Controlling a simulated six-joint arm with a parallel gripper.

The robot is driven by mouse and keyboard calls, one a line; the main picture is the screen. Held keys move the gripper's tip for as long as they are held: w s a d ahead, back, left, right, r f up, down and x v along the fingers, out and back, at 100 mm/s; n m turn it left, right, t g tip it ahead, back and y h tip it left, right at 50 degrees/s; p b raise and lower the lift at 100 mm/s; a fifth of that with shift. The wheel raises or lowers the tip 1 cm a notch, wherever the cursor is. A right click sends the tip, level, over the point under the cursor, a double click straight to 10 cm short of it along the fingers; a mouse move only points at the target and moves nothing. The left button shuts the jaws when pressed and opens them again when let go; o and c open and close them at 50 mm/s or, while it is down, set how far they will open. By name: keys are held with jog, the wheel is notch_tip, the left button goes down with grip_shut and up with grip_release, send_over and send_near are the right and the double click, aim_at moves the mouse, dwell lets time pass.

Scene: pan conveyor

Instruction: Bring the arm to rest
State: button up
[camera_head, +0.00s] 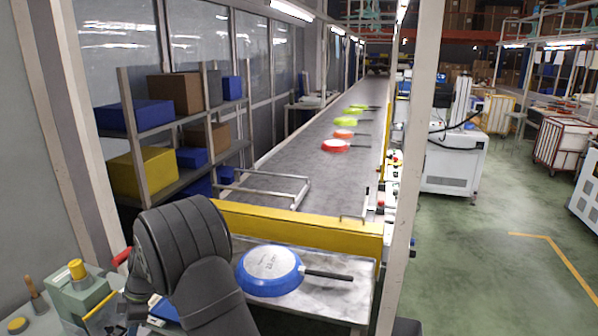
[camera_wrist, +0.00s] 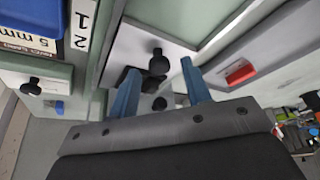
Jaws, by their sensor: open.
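My gripper (camera_wrist: 160,85) shows in the wrist view with its two blue fingers apart and nothing between them. Beyond the fingers are pale drawer or cabinet fronts with black knobs (camera_wrist: 158,63). In the head view my dark arm bends at the lower left, and the gripper itself is hidden there. A blue pan (camera_head: 268,270) lies upside down on the metal table (camera_head: 340,303) at the near end of the conveyor, its black handle pointing right. The gripper is apart from the pan.
The conveyor (camera_head: 290,165) runs away behind a yellow barrier (camera_head: 300,228) and carries several red, orange and green pans. A shelf (camera_head: 190,180) with boxes stands left. A workbench with a green-grey device (camera_head: 78,298) is at lower left. A white post (camera_head: 412,170) rises right of the table.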

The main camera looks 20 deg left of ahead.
jog(key=shift+s+d+f, duration=0.1)
jog(key=shift+d+f, duration=0.1)
jog(key=shift+d, duration=0.9)
jog(key=shift+d+f, duration=0.15)
jog(key=shift+d, duration=0.9)
